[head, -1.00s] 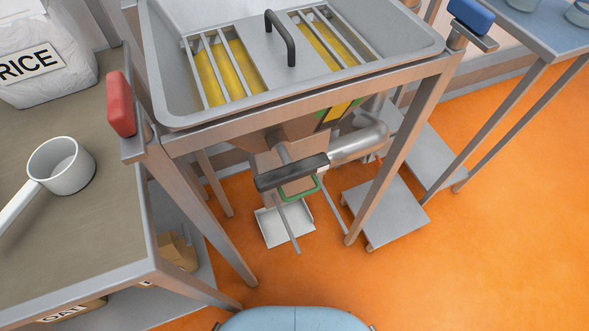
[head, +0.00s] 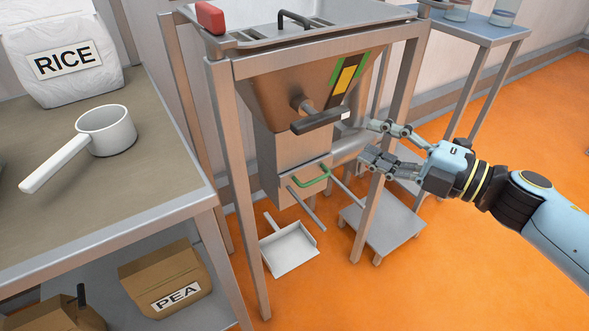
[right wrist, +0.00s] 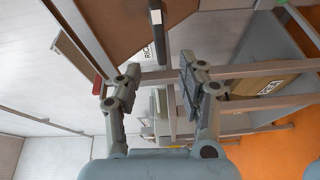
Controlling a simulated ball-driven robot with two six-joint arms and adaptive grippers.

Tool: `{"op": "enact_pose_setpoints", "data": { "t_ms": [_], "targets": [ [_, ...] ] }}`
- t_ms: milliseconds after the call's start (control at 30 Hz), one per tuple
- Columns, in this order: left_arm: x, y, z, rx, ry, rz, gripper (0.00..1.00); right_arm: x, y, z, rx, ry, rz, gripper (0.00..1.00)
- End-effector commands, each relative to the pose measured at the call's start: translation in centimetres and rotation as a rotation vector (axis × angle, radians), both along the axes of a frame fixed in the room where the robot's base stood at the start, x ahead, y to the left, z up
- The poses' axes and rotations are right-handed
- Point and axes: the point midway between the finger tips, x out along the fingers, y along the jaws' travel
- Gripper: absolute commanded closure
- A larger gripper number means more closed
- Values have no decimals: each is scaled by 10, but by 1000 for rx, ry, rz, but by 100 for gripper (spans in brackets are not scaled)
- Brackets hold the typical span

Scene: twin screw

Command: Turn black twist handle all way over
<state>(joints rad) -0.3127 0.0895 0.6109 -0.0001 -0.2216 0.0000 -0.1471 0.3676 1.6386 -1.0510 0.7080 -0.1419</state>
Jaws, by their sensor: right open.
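The black twist handle (head: 318,122) is a dark bar on a round shaft at the front of the steel hopper (head: 290,92). It lies nearly level, its right end slightly higher and tipped with a pale patch. It also shows as a dark bar in the right wrist view (right wrist: 163,42). My right gripper (head: 366,143) is just right of the handle, fingers spread and pointing at it, with a gap between. In the right wrist view my gripper (right wrist: 152,84) is open and empty, with the handle beyond the fingertips. My left gripper is not in view.
A steel frame leg (head: 388,150) stands close to my right gripper. A green handle (head: 314,178) sits below the twist handle. A white scoop tray (head: 288,250) is on the floor. A worktop (head: 150,165) with a rice bag (head: 65,60) and white pot (head: 104,130) is at left.

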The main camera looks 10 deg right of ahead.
Motion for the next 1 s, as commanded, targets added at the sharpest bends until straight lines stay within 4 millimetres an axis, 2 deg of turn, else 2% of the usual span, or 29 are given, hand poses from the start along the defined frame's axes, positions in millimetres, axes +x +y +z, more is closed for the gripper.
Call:
{"op": "enact_pose_setpoints", "data": {
  "t_ms": [33, 167, 267, 433, 800, 1000],
  "targets": [
    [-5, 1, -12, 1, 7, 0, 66, 3, 0, -1, -27, -28, 15, 60],
    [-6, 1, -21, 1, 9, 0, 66, 9, -3, 1, -48, -54, 23, 60],
    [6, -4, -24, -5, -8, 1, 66, 13, -3, 0, -51, -57, 22, 60],
    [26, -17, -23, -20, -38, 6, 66, 29, 11, 3, -45, -61, 19, 60],
    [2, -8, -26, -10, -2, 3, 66, 80, 57, 2, -44, -56, 19, 60],
    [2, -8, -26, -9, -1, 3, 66, 91, 67, 1, -46, -55, 19, 60]
  ]
}}
